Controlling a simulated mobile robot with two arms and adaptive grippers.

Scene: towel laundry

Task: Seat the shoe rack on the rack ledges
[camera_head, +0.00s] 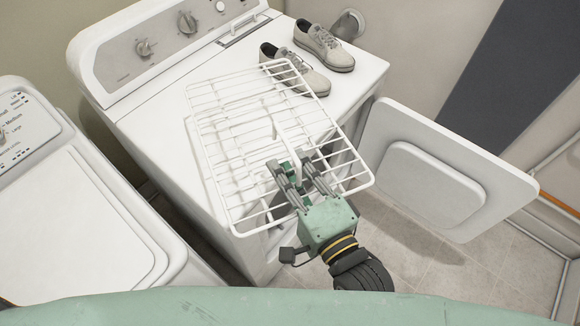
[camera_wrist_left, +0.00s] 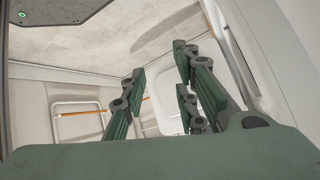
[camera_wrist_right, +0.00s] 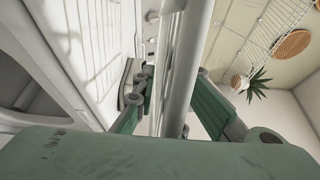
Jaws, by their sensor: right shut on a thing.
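The shoe rack (camera_head: 282,128) is a white wire grid, held tilted above the dryer's front edge. My right gripper (camera_head: 297,172) is shut on its thick bar, near the rack's middle. The bar (camera_wrist_right: 184,75) also shows between the fingers in the right wrist view. The white dryer (camera_head: 168,125) has its door (camera_head: 435,170) swung open to the right. The rack and my right gripper hide much of the opening, and I cannot make out the rack ledges. My left gripper (camera_wrist_left: 160,63) has its fingers apart and empty in the left wrist view; it is outside the head view.
Two light shoes stand on the dryer top, one in front (camera_head: 300,78) and one behind (camera_head: 325,47). A second white machine (camera_head: 75,215) stands at the left. The open door stands close to the rack's right side. Tiled floor (camera_head: 480,265) is clear at the lower right.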

